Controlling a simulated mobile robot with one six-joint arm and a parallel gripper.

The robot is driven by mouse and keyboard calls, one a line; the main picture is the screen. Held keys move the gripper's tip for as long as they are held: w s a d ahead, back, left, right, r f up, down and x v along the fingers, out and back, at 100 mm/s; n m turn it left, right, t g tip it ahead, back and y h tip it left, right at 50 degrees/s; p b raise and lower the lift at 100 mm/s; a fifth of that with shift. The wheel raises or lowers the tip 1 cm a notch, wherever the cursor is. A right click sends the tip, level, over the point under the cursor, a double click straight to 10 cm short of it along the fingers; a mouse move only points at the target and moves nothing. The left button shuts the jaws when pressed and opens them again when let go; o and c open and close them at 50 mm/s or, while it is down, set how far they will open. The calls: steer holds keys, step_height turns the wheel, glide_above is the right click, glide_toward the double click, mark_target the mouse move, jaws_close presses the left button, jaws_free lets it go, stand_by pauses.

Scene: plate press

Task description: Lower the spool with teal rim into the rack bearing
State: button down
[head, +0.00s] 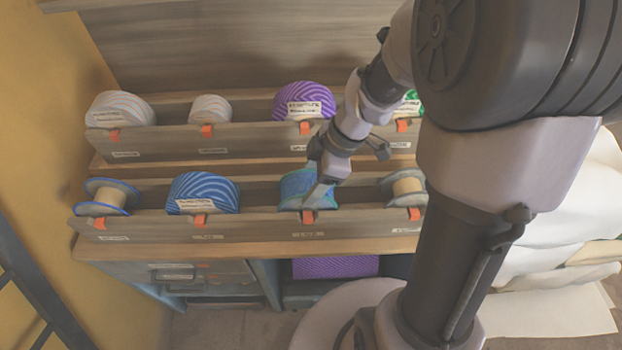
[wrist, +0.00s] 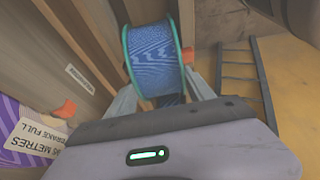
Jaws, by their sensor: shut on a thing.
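The spool with teal rim (head: 296,186), wound with blue patterned ribbon, is at the lower rack (head: 255,224), right of its middle. In the wrist view the spool (wrist: 154,58) shows both teal flanges. My gripper (head: 316,183) is shut on it from above, and one finger shows on each side in the wrist view (wrist: 161,94). The spool's lower part is hidden behind the rack's front board, above an orange tab (head: 308,216). I cannot tell whether it rests in the bearing or hangs just above it.
The lower rack also holds a blue-rimmed, nearly bare spool (head: 107,197), a blue striped spool (head: 203,190) and a tan-cored spool (head: 407,187). The upper rack (head: 240,141) behind holds several spools, including a purple one (head: 303,98). White rolls (head: 565,215) lie at right.

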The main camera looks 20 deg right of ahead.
stand_by(0.3)
steer(key=shift+c, duration=1.4)
jaws_free()
steer(key=shift+f, duration=0.1)
steer(key=p+v, duration=0.7)
steer(key=v, duration=1)
steer(key=shift+r, duration=0.25)
